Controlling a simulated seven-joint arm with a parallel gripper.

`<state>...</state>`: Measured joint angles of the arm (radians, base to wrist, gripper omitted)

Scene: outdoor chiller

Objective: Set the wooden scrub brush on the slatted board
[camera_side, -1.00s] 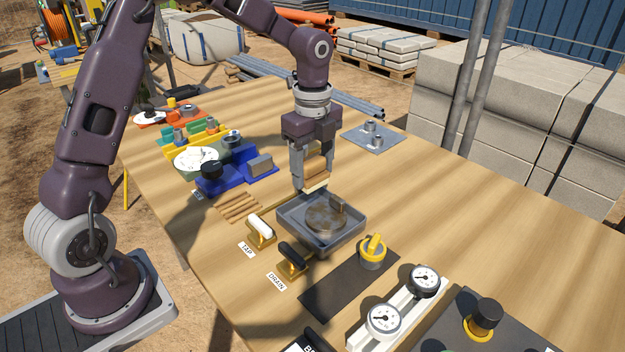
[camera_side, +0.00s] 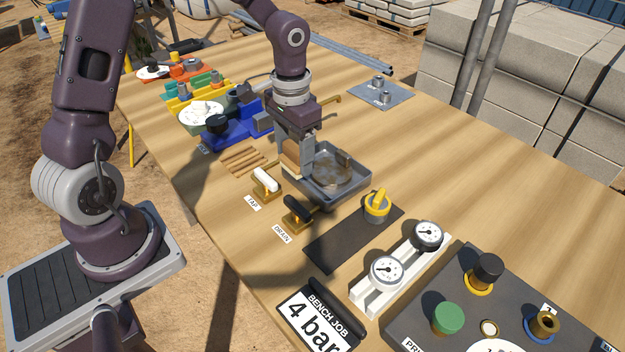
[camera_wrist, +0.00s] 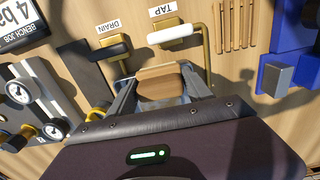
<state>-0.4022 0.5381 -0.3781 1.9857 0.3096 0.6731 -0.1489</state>
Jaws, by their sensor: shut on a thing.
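My gripper (camera_side: 299,172) is shut on the wooden scrub brush (camera_side: 289,164), a pale wooden block between the fingers. In the wrist view the brush (camera_wrist: 162,84) shows between the two fingers. The gripper holds it at the left side of the grey tray (camera_side: 357,187); whether it touches the tray or table is hidden. The slatted board (camera_side: 243,161), several parallel wooden strips, lies on the table left of the gripper and looks bare. In the wrist view the board (camera_wrist: 235,24) is at the top right.
The white-handled tap lever (camera_side: 266,181) and black-handled drain lever (camera_side: 297,214) stand close to the gripper. A brass pipe (camera_wrist: 206,48) runs between tap and board. A blue fixture (camera_side: 236,130) stands behind the board.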

